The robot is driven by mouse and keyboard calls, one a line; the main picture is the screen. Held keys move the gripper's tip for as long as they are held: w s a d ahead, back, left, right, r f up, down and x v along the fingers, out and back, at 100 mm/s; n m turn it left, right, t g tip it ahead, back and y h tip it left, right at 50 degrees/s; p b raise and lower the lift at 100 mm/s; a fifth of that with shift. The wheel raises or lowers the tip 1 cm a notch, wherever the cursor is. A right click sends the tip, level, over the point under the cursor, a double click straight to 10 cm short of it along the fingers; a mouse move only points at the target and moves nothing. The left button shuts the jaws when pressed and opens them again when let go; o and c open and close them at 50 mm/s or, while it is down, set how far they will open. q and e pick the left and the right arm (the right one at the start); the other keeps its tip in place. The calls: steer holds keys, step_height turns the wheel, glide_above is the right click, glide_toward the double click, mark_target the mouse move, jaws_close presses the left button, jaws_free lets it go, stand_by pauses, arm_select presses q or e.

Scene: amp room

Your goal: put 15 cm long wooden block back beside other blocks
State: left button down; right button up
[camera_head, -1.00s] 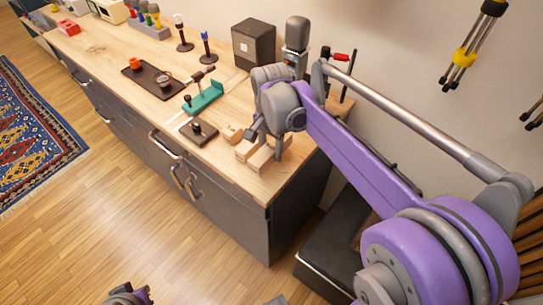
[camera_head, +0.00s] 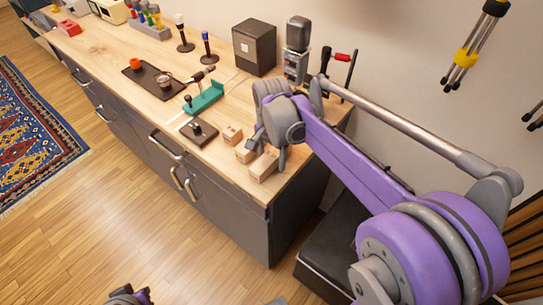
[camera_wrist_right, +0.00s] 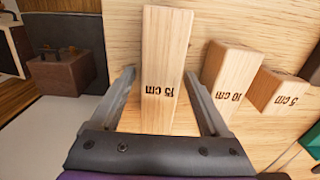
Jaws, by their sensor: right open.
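The 15 cm wooden block (camera_head: 263,167) lies on the worktop near its front right corner. In the right wrist view the block (camera_wrist_right: 167,70) carries a "15 cm" label. My right gripper (camera_head: 266,146) is open, with one finger on each side of this block in the right wrist view (camera_wrist_right: 160,88). I cannot tell whether the fingers touch it. The 10 cm block (camera_wrist_right: 229,80) and the 5 cm block (camera_wrist_right: 274,90) lie in a row to its right there. My left gripper (camera_head: 130,296) barely shows at the bottom edge, its jaws unclear.
The wooden worktop (camera_head: 165,112) holds a dark square plate with a knob (camera_head: 198,131), a green stand (camera_head: 205,99) and a dark tray (camera_head: 150,80) left of the blocks. A black box (camera_head: 254,46) stands by the wall. Open floor lies in front.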

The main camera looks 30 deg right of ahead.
mark_target(272, 156)
steer(key=shift+r, duration=0.3)
step_height(272, 156, up, 12)
steer(key=f+p, duration=0.1)
steer(key=s+a+f+n+t, duration=0.1)
steer(key=s+f+n, duration=0.1)
steer(key=s+a+f+n+t, duration=0.1)
steer(key=s+a+f+n, duration=0.1)
steer(key=s, duration=0.1)
steer(key=s+a+f+n, duration=0.1)
steer(key=s+f+n, duration=0.1)
steer(key=s+n, duration=0.1)
steer(key=shift+s+a+t, duration=0.15)
steer(key=shift+s+t, duration=0.1)
steer(key=shift+t, duration=0.15)
steer(key=s+a+f+n+t, duration=0.2)
steer(key=s+f+n, duration=0.4)
steer(key=s+f, duration=0.1)
steer(key=shift+s+a+f+n, duration=0.25)
steer(key=shift+s+f+n, duration=0.1)
steer(key=shift+f, duration=0.35)
